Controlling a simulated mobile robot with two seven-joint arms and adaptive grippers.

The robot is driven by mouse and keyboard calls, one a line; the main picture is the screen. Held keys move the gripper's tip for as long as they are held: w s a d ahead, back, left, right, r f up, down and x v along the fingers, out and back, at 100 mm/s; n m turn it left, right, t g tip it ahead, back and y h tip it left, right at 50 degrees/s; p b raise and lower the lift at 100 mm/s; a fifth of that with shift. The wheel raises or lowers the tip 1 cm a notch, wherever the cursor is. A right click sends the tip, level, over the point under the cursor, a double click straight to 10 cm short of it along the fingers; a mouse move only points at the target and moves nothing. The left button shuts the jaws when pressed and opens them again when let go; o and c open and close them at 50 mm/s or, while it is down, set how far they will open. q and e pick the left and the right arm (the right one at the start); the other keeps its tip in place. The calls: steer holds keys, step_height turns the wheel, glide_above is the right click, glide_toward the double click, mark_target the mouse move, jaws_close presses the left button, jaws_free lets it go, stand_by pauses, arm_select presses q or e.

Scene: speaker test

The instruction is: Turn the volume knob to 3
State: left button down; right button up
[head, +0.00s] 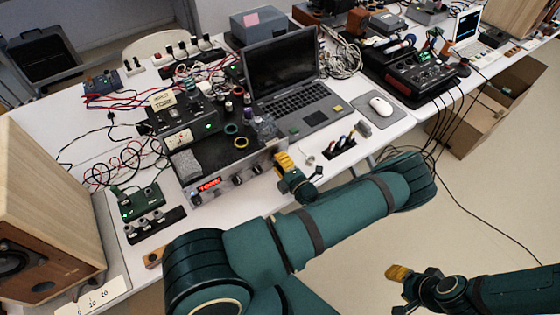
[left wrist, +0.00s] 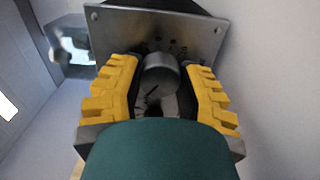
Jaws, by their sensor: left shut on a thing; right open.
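In the left wrist view a grey round knob (left wrist: 162,75) sticks out from a metal panel (left wrist: 110,22) with dark marks around it. A dark line shows on the knob, but I cannot read the number it points to. My left gripper (left wrist: 165,92) has its yellow fingers on both sides of the knob, shut on it. In the head view this gripper (head: 284,163) is at the right end of the front of a silver unit (head: 222,196) with a red lit display (head: 209,185); it hides the held knob. My right gripper (head: 398,272) is open and empty, low at the right.
Two other dark knobs (head: 238,180) sit on the unit's front. A laptop (head: 285,75), mouse (head: 380,106), and cabled boxes crowd the white table. A wooden speaker (head: 45,215) stands at the left. Open floor lies at the right.

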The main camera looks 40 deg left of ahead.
arm_select(q)
steer(key=shift+r+m, duration=0.1)
steer(key=shift+m, duration=0.2)
stand_by(0.4)
steer(key=c, duration=0.5)
jaws_free()
steer(key=v, duration=1.2)
